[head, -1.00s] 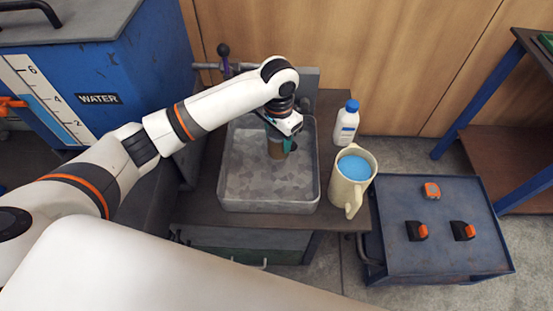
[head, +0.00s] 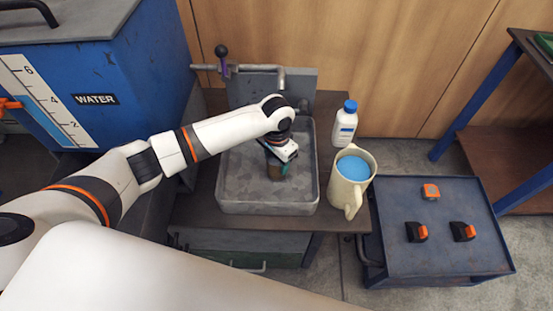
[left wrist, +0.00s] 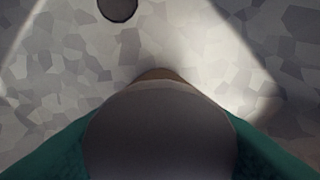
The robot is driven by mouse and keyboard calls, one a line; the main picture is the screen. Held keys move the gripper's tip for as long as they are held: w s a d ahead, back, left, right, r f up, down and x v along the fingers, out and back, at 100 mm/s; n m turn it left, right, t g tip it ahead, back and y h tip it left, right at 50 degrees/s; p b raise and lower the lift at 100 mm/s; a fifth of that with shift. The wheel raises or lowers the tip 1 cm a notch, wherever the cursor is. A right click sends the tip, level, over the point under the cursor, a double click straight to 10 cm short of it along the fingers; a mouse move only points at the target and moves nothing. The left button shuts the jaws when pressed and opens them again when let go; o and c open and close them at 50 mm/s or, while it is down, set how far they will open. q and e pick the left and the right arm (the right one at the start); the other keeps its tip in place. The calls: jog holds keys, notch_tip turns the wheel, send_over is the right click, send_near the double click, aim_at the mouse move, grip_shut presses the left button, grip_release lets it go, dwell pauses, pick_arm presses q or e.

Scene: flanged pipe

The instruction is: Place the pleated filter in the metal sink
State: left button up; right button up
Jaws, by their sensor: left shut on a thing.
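The metal sink (head: 230,190) is a grey rectangular basin set in a dark counter. My left gripper (head: 278,167) is inside the sink's walls, pointing down, with teal fingers. It is shut on the pleated filter (head: 273,172), a brown cylinder partly hidden by the hand. In the left wrist view the filter (left wrist: 160,135) shows as a grey round top with a brown edge between the green fingers. The patterned sink floor (left wrist: 60,70) lies below it. I cannot tell whether the filter touches the floor. My right gripper is not in view.
A faucet (head: 250,69) stands behind the sink. A white bottle with a blue cap (head: 345,125) and a cream jug of blue liquid (head: 351,180) stand close to its right. A blue cart (head: 440,250) is at the right, a blue water tank (head: 125,65) at the left.

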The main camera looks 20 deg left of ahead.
pick_arm(q)
jog(key=shift+f, duration=0.15)
jog(key=o, duration=0.8)
jog(key=shift+o, duration=1.1)
notch_tip(320, 180, up, 12)
jog(key=shift+r+p, duration=0.2)
jog(key=shift+p, duration=0.4)
jog(key=shift+s+f, duration=0.1)
